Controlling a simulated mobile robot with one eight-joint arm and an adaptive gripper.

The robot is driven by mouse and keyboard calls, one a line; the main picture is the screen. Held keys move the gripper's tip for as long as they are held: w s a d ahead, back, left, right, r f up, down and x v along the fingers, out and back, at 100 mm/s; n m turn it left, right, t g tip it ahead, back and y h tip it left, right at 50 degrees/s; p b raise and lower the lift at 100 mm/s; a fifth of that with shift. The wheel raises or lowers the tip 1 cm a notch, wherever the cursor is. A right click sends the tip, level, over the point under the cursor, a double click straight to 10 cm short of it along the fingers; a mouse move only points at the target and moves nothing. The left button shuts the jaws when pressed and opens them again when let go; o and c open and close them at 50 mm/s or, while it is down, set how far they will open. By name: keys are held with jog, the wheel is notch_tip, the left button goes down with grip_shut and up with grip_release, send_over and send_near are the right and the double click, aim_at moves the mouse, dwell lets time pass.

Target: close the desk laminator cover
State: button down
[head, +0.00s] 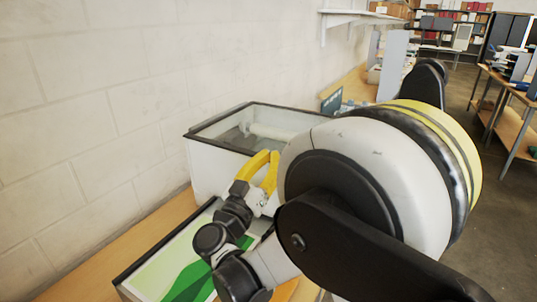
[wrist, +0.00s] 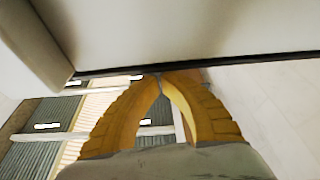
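The laminator (head: 215,168) is a white box on the wooden bench, with a dark-rimmed, see-through top showing a pale roller inside. A dark-edged panel with a green and white picture (head: 165,272) lies in front of it, partly hidden by my arm; I cannot tell whether it is part of the cover. My gripper (head: 266,156) has yellow fingers and is at the near side of the box. In the wrist view its fingertips (wrist: 160,77) meet with nothing between them, close to the dark edge of a white panel (wrist: 180,30). Contact is unclear.
A white brick wall (head: 90,110) runs along the left of the bench (head: 90,262). A small dark sign (head: 331,101) stands behind the laminator. A wall shelf (head: 355,17) is higher up. Another table (head: 515,95) is at far right, with open floor before it.

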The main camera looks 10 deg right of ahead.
jog(key=shift+s+f, duration=0.15)
jog(key=shift+f, duration=0.2)
